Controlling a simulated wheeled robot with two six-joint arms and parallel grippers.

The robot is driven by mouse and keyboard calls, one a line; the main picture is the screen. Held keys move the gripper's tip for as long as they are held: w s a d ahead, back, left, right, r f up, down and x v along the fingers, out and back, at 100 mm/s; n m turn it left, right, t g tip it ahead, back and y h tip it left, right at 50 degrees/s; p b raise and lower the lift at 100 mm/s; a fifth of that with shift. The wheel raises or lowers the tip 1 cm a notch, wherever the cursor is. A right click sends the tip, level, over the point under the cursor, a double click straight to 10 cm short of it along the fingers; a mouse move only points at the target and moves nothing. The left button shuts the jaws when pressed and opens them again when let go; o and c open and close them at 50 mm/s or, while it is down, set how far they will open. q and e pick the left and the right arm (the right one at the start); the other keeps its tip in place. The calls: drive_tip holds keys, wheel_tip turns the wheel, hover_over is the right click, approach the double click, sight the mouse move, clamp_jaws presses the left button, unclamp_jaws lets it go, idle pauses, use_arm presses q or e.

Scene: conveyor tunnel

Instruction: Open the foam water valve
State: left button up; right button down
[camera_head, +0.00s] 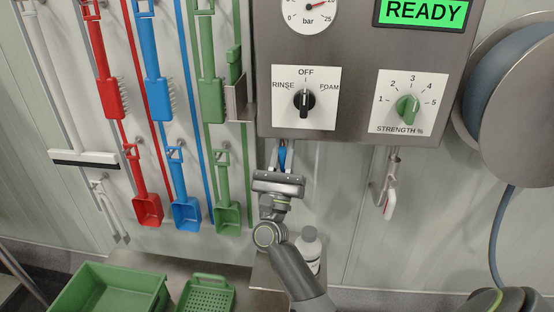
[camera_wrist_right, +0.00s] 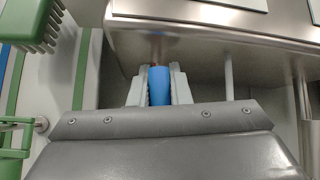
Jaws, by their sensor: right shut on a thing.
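The blue valve handle (camera_head: 282,158) hangs below the underside of the steel control box (camera_head: 350,125). In the wrist view the handle (camera_wrist_right: 159,86) points down from a short metal stem under the box. My right gripper (camera_head: 283,152) has come from below, and its two fingers are closed on the handle from both sides. The fingers and the gripper body hide part of the handle, and the valve body is hard to make out. My left gripper is not in view.
The box carries a selector knob (camera_head: 304,100) pointing to OFF, a green strength knob (camera_head: 407,108) and a READY display (camera_head: 424,12). Coloured brushes and scoops hang at left. A bottle (camera_head: 308,250) stands beside my right arm. A hose reel (camera_head: 515,95) is at right.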

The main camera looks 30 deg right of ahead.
use_arm(q)
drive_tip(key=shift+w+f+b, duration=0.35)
drive_tip(key=shift+b, duration=0.05)
use_arm(e)
drive_tip(key=shift+s+d+m+g+h, duration=0.15)
drive_tip(key=shift+d+m+g+h, duration=0.05)
drive_tip(key=shift+m+g+h, duration=0.4)
drive_tip(key=shift+s+d+m+g+h, duration=0.15)
drive_tip(key=shift+m+g+h, duration=0.2)
drive_tip(key=shift+m, duration=0.35)
drive_tip(key=c, duration=1.3)
unclamp_jaws()
drive_tip(key=shift+c, duration=0.2)
